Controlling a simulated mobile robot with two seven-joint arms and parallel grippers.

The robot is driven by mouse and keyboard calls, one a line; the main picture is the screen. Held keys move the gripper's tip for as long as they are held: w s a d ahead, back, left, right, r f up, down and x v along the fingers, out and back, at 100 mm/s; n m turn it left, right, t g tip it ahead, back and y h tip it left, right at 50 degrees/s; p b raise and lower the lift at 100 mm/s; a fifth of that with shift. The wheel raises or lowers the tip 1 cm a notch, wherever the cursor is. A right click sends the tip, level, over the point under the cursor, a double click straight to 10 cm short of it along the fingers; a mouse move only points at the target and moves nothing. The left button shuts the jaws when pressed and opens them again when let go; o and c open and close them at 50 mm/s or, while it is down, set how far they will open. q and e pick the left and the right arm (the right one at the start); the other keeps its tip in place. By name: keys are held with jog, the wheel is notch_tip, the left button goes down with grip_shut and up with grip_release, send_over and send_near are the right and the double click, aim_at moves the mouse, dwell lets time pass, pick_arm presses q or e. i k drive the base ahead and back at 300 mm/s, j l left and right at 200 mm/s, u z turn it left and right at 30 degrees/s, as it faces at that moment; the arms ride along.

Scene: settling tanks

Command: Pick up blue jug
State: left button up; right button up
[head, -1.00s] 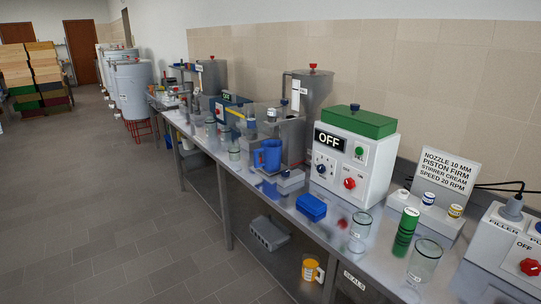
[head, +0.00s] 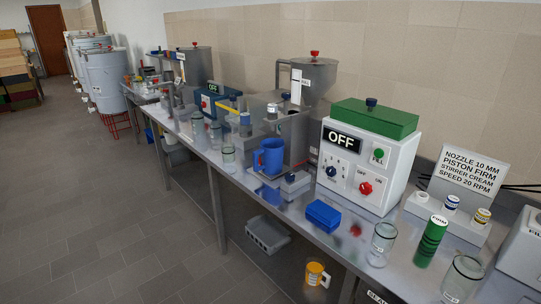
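The blue jug (head: 269,156) stands upright on the metal bench, left of the white machine with the OFF display. Its handle faces left. It stands in front of a grey metal filling machine with a hopper. Neither of my grippers is in view.
The long metal bench (head: 255,192) runs along the wall. Near the jug are a glass jar (head: 229,158), a blue box (head: 323,215) and the white OFF machine (head: 368,160). A grey crate (head: 267,234) and an orange mug (head: 316,274) are lower down. The floor at left is clear.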

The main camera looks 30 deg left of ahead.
aim_at(272, 151)
jog(key=i+j, duration=0.15)
jog(key=j, duration=0.15)
jog(key=i+j+z, duration=0.15)
jog(key=j, duration=0.2)
jog(key=i+j, duration=0.15)
jog(key=j, duration=0.15)
jog(key=i+j+z, duration=0.15)
jog(key=j, duration=0.2)
jog(key=i+j, duration=0.1)
jog(key=j, duration=0.25)
jog(key=z, duration=0.05)
